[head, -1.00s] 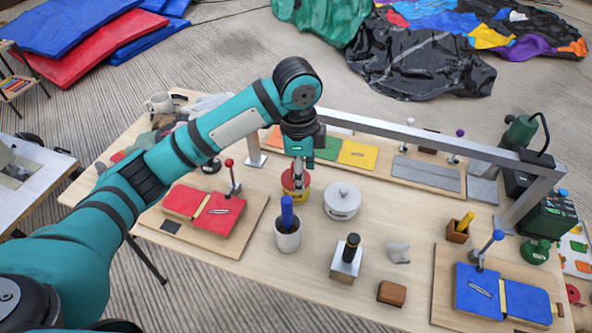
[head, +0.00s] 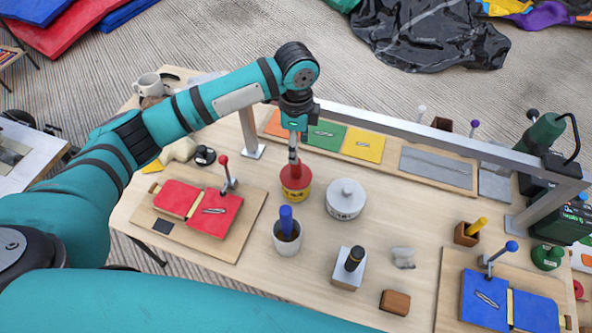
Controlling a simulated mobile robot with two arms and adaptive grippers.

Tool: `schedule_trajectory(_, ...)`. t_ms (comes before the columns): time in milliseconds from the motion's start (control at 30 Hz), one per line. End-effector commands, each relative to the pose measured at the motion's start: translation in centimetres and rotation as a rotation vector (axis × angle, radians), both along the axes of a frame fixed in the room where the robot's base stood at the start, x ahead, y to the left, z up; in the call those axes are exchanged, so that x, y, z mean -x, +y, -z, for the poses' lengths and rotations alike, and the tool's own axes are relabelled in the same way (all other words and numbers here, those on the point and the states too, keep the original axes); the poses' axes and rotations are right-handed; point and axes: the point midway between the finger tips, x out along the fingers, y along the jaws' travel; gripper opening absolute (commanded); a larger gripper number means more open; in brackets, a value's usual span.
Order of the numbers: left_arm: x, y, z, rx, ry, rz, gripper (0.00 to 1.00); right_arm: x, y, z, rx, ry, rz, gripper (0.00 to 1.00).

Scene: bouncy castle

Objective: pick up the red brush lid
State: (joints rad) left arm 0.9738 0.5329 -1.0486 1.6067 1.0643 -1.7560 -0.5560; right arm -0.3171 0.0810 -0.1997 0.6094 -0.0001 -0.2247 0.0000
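The red lid (head: 296,172) sits on a small tin with a yellow band (head: 296,187), near the middle of the table. My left gripper (head: 293,159) points straight down at the lid, its fingertips at the lid's top. The fingers show edge-on, so I cannot tell whether they are open or shut, or touching the lid. I see no clear gap between lid and tin. My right gripper is out of view.
A white lidded pot (head: 345,199) stands close right of the tin, and a cup with a blue-handled tool (head: 287,238) stands in front. A grey metal rail (head: 430,133) runs behind. A red hinged press (head: 205,208) lies to the left.

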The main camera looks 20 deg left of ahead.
Motion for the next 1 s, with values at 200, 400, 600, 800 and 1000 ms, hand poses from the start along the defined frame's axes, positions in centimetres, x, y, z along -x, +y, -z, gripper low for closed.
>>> schedule_trajectory(200, 0.1, -0.1, 3.0, 0.001, 0.001, 0.002, 0.54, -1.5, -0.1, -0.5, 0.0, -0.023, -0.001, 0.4)
schedule_trajectory(400, 0.2, -0.1, 4.2, 0.0, 0.002, 0.001, 0.54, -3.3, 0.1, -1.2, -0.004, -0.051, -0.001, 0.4)
schedule_trajectory(600, 0.6, -0.1, 7.3, 0.0, 0.002, 0.001, 0.54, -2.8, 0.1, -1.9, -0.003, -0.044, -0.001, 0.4)
schedule_trajectory(800, 0.5, -0.1, 8.6, 0.001, -0.002, 0.002, 0.54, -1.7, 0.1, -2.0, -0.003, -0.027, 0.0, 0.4)
schedule_trajectory(1000, 0.5, -0.1, 8.6, 0.001, -0.002, 0.002, 0.5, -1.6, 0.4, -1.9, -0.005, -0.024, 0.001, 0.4)
